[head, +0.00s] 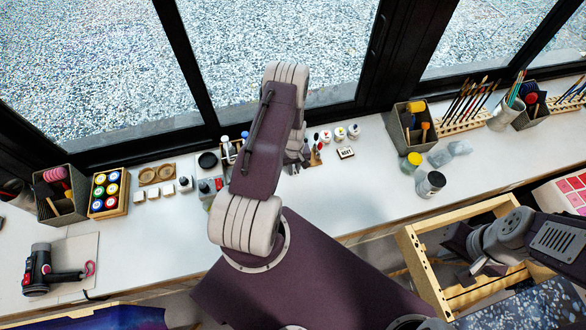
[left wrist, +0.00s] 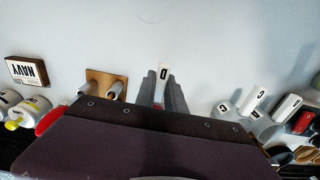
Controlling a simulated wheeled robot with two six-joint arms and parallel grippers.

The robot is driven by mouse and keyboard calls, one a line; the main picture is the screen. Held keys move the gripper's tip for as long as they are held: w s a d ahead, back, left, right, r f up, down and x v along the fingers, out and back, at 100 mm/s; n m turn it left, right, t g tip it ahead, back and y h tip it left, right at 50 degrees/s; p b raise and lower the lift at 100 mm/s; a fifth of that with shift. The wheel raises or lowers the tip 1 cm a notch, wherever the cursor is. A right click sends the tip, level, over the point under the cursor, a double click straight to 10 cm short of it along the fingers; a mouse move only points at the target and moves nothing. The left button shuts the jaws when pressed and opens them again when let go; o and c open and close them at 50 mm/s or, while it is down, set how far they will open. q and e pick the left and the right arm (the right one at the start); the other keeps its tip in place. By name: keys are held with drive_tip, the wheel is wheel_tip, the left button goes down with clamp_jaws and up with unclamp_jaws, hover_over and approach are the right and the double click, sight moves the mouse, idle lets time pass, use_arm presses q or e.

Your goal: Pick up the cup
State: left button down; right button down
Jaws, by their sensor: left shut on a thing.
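My left gripper (left wrist: 164,88) is shut around a slim white thing marked "D" (left wrist: 163,72), which shows between its two grey fingers over the white counter. Most of this thing is hidden by the gripper, and I cannot tell whether it is the cup. In the head view my left gripper (head: 302,156) is largely covered by my own arm, near the small items at the window side of the counter. My right gripper (head: 466,257) is open and empty at the lower right, over a wooden frame (head: 425,268).
Several white lettered pieces (left wrist: 258,100) lie right of the left gripper. A wooden stand (left wrist: 105,84) and a "NAVY" block (left wrist: 27,70) are on its left. In the head view, jars (head: 431,184) and a brush holder (head: 410,125) stand to the right. The counter's middle (head: 355,190) is clear.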

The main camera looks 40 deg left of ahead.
sight(295, 170)
use_arm(q)
drive_tip(key=r, duration=0.1)
drive_tip(key=r+b, duration=0.1)
drive_tip(key=r, duration=0.1)
drive_tip(key=shift+d+r+b, duration=0.3)
drive_tip(key=shift+d, duration=0.05)
drive_tip(key=s+d+r+b, duration=0.1)
drive_tip(key=d+r+b, duration=0.2)
drive_tip(key=d+r, duration=0.3)
drive_tip(key=d, duration=0.5)
drive_tip(key=shift+s+r, duration=0.35)
drive_tip(key=shift+r, duration=0.05)
drive_tip(key=shift+a, duration=0.1)
